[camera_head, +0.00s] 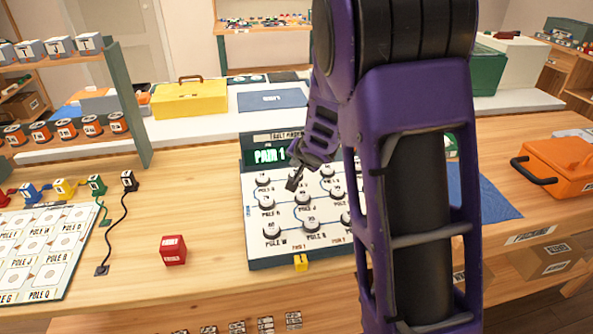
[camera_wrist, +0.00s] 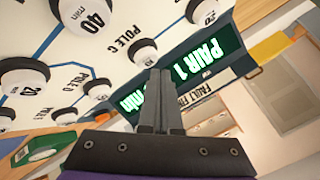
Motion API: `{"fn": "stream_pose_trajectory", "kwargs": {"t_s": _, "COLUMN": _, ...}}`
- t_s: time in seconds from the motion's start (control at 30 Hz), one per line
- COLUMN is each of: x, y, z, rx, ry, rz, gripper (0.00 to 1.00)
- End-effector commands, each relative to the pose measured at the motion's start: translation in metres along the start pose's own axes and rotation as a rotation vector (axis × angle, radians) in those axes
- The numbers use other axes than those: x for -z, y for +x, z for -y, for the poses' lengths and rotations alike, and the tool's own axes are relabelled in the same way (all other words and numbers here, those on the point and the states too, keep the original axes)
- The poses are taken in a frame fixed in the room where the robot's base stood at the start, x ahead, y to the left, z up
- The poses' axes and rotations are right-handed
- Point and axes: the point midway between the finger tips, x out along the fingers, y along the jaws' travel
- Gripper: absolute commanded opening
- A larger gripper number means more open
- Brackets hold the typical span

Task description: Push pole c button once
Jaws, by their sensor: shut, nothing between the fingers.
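The fault-finding panel (camera_head: 252,222) stands on the wooden bench, with rows of round white-capped buttons on black bases. In the wrist view, the button (camera_wrist: 144,52) beside a label that reads like "POLE C" (camera_wrist: 122,36) lies just beyond my fingertips. My gripper (camera_wrist: 158,72) is shut and empty, its tips close to that button's edge; I cannot tell whether they touch. In the head view my gripper (camera_head: 293,185) points down over the upper rows and hides part of them. The green display (camera_wrist: 190,62) reads "PAIR 1", with "min" text partly covered by my fingers.
Neighbouring buttons (camera_wrist: 97,90) sit close by, including one marked 40 min (camera_wrist: 88,14). A red block (camera_head: 174,250) and a labelled card board (camera_head: 40,250) lie left of the panel. A yellow toolbox (camera_head: 188,98) and an orange case (camera_head: 560,165) stand farther off.

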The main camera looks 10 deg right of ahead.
Motion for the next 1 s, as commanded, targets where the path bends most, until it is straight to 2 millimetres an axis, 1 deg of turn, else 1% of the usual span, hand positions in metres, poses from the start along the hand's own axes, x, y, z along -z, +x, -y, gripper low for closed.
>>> {"fn": "stream_pose_trajectory", "kwargs": {"t_s": 0.33, "x": -0.0004, "y": 0.0004, "z": -0.0004, "rx": 0.000, "ry": 0.000, "rz": 0.000, "gripper": 0.00}}
{"fn": "stream_pose_trajectory", "kwargs": {"t_s": 0.6, "x": -0.0048, "y": 0.0064, "z": -0.0047, "rx": 0.000, "ry": 0.000, "rz": 0.001, "gripper": 0.00}}
{"fn": "stream_pose_trajectory", "kwargs": {"t_s": 1.0, "x": -0.0050, "y": 0.0067, "z": -0.0049, "rx": 0.000, "ry": 0.000, "rz": 0.000, "gripper": 0.00}}
